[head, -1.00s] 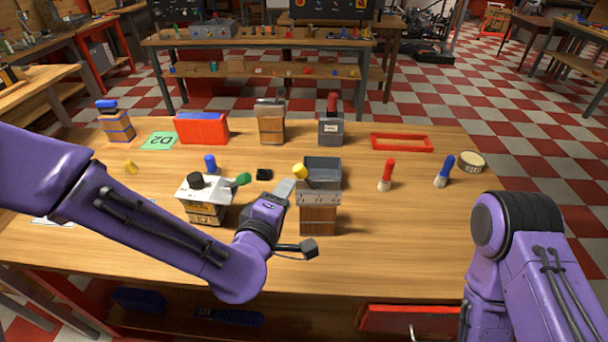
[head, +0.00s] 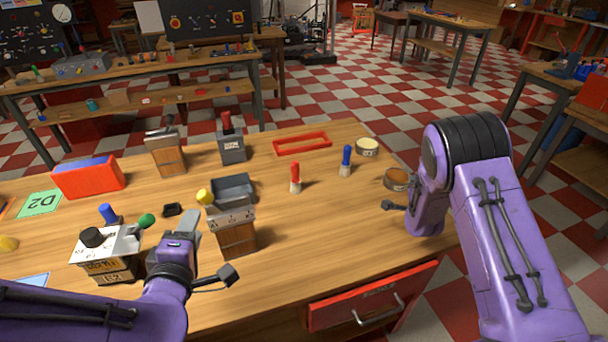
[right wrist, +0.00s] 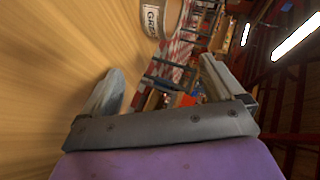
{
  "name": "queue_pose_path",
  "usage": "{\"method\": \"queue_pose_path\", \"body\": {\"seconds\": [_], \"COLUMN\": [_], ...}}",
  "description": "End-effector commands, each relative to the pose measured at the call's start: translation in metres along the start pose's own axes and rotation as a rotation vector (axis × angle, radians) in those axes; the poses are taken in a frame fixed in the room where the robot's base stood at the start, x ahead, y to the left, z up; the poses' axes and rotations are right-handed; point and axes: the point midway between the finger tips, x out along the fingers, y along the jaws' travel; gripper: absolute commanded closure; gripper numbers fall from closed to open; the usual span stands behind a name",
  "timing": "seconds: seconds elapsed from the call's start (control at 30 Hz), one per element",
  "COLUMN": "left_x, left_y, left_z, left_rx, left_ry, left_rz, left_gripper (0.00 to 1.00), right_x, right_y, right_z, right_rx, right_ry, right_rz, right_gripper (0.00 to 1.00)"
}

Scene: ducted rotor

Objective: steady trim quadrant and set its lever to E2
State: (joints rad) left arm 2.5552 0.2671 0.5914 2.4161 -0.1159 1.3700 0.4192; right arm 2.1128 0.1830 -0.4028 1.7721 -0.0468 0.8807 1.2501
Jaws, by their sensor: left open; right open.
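A white-topped box (head: 105,243) with a black knob, a green-tipped lever (head: 146,221) and a front label reading E2 stands at the left front of the bench. Right of it stands a wooden block (head: 237,238) with a marked grey plate, a yellow knob (head: 205,197) and a grey tray-like top. I cannot tell for sure which is the trim quadrant. My left gripper (head: 188,222) is open between the two, close to the wooden block; contact is unclear. My right gripper (right wrist: 165,90) is open and empty at the bench's right side, its arm hiding it partly in the head view.
A green D2 card (head: 39,203) and red box (head: 88,178) are at left. The bench's front right is clear above a red drawer (head: 372,296).

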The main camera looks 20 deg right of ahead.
Motion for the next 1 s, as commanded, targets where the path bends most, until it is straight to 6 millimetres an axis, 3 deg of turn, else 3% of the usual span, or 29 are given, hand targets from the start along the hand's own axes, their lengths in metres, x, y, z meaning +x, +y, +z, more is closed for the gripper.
{"method": "queue_pose_path", "body": {"seconds": [0.03, 0.1, 0.27, 0.37, 0.5, 0.7, 0.83, 1.0], "left_x": [0.000, 0.000, 0.000, 0.000, 0.000, 0.000, 0.000, 0.000], "left_y": [0.000, 0.000, 0.000, 0.000, 0.000, 0.000, 0.000, 0.000], "left_z": [0.000, 0.000, 0.000, 0.000, 0.000, 0.000, 0.000, 0.000], "left_rx": [0.000, 0.000, 0.000, 0.000, 0.000, 0.000, 0.000, 0.000], "left_ry": [0.000, 0.000, 0.000, 0.000, 0.000, 0.000, 0.000, 0.000], "left_rz": [0.000, 0.000, 0.000, 0.000, 0.000, 0.000, 0.000, 0.000], "left_gripper": [0.57, 0.57, 0.57, 0.57, 0.57, 0.57, 0.57, 0.57], "right_x": [0.004, 0.004, -0.016, -0.044, -0.105, -0.207, -0.260, -0.296], "right_y": [-0.017, -0.036, -0.063, -0.068, -0.077, -0.115, -0.146, -0.164], "right_z": [0.030, 0.067, 0.143, 0.193, 0.268, 0.351, 0.379, 0.392], "right_rx": [0.187, 0.480, 1.158, 1.558, 2.017, 2.308, 2.324, 2.292], "right_ry": [0.015, 0.060, 0.214, 0.365, 0.657, 1.104, 1.330, 1.504], "right_rz": [-0.044, -0.083, -0.049, 0.069, 0.353, 0.844, 1.097, 1.228], "right_gripper": [0.05, 0.05, 0.05, 0.05, 0.05, 0.05, 0.05, 0.05]}}
